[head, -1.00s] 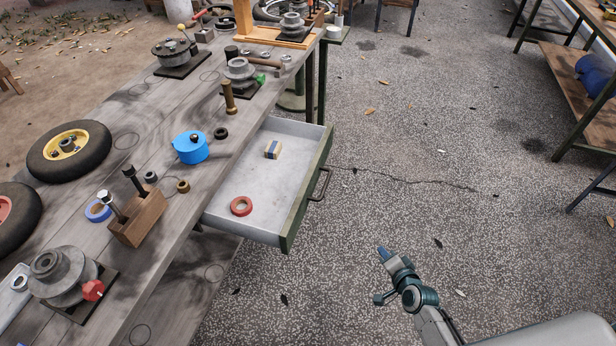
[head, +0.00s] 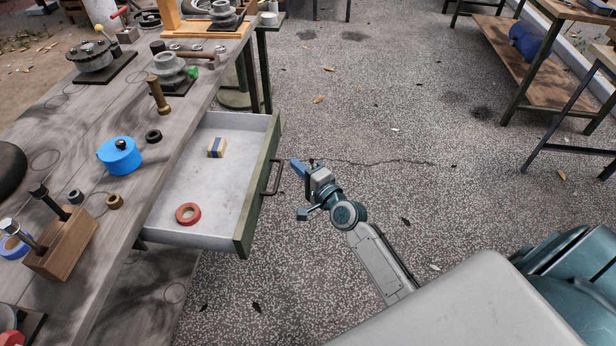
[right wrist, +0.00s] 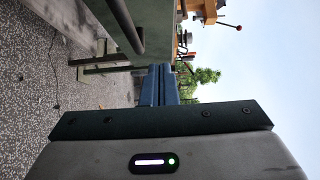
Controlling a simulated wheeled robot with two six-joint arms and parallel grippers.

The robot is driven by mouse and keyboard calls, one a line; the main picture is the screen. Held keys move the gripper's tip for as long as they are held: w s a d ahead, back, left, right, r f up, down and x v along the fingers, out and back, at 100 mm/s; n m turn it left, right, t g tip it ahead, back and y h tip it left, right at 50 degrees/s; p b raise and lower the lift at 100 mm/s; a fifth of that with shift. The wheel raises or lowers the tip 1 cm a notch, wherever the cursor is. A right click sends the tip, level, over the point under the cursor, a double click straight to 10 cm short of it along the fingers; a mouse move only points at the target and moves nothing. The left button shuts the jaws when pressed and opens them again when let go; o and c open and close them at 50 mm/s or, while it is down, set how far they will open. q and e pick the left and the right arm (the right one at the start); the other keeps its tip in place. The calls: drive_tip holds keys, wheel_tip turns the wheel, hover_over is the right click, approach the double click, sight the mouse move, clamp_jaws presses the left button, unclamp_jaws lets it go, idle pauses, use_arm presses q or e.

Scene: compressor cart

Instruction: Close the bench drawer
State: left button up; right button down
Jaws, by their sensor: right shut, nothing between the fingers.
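The bench drawer (head: 204,184) stands pulled out of the wooden bench (head: 108,190), with a grey inside and a green front (head: 258,187). Inside lie a red tape ring (head: 188,214) and a small tan and blue block (head: 217,147). A dark bar handle (head: 276,178) is on the front's outer face. My right gripper (head: 294,166) is shut and empty, just right of the handle with a small gap in the head view. In the right wrist view its blue fingers (right wrist: 158,86) are together, with the handle (right wrist: 127,28) at the upper left. My left gripper is not in view.
Speckled floor (head: 400,110) is open right of the drawer. Another workbench (head: 540,80) stands at the far right.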

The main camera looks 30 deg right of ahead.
sight(269, 153)
drive_tip(key=w+a, duration=0.1)
drive_tip(key=w, duration=0.1)
drive_tip(key=w+a, duration=0.2)
drive_tip(key=shift+w, duration=0.1)
drive_tip(key=shift+w+a, duration=0.25)
drive_tip(key=shift+a, duration=0.15)
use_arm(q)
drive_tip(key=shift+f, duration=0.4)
